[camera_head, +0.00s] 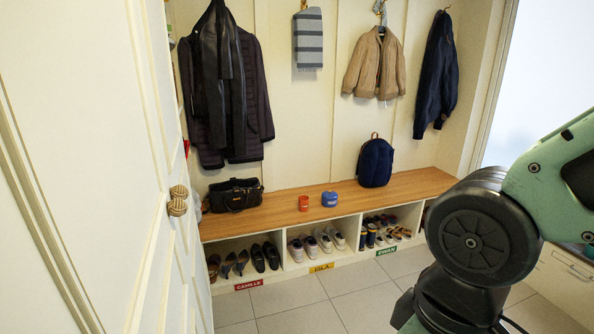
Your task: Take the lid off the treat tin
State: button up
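A small red cylindrical container (303,203) stands upright on the wooden bench top (270,207). A blue rounded object (329,198) with a lighter marking sits just to its right, apart from it. Both are too small in the picture for me to tell which is the treat tin, or to make out a lid. My arm fills the right side, with a green link and a large black joint. My gripper's fingers do not show, and the arm is well apart from both objects.
A black handbag (236,194) and a navy backpack (375,162) stand on the bench. Cubbies below hold several shoes, above name labels. Coats (376,62) hang behind. Tiled floor (363,305) before the bench is clear.

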aim_at(327, 195)
jog(key=i, duration=3.25)
jog(key=i+j+z, duration=0.2)
jog(key=i, duration=0.45)
jog(key=l, duration=0.1)
